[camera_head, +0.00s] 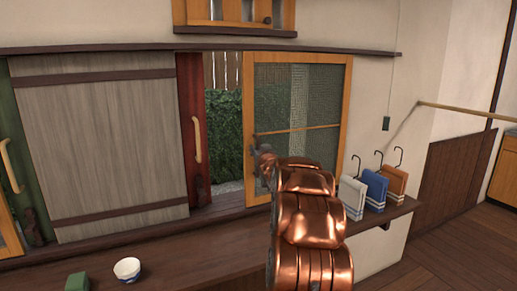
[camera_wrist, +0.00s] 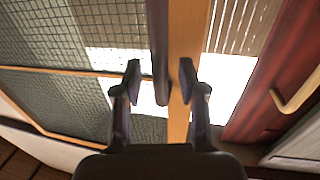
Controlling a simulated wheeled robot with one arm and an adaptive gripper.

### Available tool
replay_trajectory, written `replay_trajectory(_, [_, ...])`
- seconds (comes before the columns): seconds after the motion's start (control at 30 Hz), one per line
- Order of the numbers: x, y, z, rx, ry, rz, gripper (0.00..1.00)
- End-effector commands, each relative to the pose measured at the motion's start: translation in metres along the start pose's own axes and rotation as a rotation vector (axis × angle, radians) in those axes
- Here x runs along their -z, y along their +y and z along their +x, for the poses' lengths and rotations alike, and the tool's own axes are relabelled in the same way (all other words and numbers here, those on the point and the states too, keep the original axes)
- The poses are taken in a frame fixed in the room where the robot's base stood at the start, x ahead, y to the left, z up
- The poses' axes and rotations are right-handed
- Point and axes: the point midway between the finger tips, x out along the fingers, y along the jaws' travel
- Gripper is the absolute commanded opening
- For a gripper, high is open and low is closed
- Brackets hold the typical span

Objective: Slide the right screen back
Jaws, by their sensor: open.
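The right screen (camera_head: 346,100) is an orange wooden frame with grey mesh and a thin crossbar. An open gap with a hedge behind lies between its left stile and a red-edged panel to the left. My gripper (camera_head: 263,160) is at the screen's left stile, seen from behind my copper arm. In the wrist view my gripper (camera_wrist: 160,82) is open, one finger on each side of a dark upright bar handle (camera_wrist: 158,40). The handle runs beside the orange stile (camera_wrist: 186,40). I cannot tell whether the fingers touch it. In the head view the handle is not clearly visible.
A grey panel (camera_head: 110,140) and a red upright (camera_head: 190,120) with a pale handle (camera_head: 197,139) stand left of the gap. A white bowl (camera_head: 127,269) and green block (camera_head: 77,282) sit on the ledge. Hanging cloths (camera_head: 375,191) are right of my arm.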

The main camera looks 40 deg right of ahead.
Motion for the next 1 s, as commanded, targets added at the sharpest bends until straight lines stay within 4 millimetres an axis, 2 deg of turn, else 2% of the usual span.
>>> replay_trajectory(0.2, [0.0001,-0.0002,0.0078,0.000,0.001,0.000,0.41])
replay_trajectory(0.47, [-0.0002,-0.0003,0.0081,0.000,0.001,0.001,0.41])
replay_trajectory(0.87, [-0.0003,-0.0002,0.0080,0.000,0.000,0.000,0.02])
replay_trajectory(1.0, [-0.0003,-0.0002,0.0079,0.000,0.000,0.000,0.00])
